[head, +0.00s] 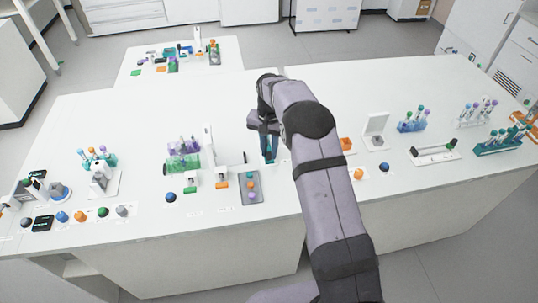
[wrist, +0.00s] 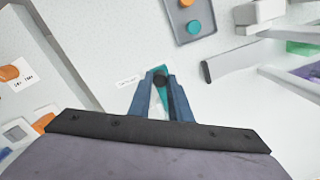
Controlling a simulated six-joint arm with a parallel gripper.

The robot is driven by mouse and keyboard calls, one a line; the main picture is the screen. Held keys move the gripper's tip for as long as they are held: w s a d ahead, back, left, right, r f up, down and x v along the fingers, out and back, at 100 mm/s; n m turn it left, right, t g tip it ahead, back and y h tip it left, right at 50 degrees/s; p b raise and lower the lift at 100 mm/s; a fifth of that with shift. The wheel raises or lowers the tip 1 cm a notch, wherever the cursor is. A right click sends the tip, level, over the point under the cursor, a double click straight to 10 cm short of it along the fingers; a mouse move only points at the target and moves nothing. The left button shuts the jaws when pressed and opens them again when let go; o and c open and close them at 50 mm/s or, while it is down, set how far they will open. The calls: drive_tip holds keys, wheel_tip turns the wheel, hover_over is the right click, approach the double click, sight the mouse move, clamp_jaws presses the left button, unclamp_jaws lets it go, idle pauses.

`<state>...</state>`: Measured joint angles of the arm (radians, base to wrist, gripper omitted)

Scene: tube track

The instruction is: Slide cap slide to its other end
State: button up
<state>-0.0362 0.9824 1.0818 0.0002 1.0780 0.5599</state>
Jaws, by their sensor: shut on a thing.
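My gripper (head: 268,155) points down at the middle of the long white table in the head view, left of my arm. A teal strip (wrist: 163,95) shows between the fingers, just below that dark top. This looks like the cap slide and its track, but the fingers hide most of it. I cannot tell which end the cap is at. A small white label (wrist: 127,80) lies just left of the fingers.
A white device with an upright lid (head: 376,130) and an orange block (head: 345,143) are to the right. The table behind my gripper is clear.

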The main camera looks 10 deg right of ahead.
drive_tip(key=o, duration=0.6)
drive_tip(key=shift+r, duration=0.1)
drive_tip(key=shift+r+p, duration=1.75)
drive_tip(key=shift+r, duration=0.7)
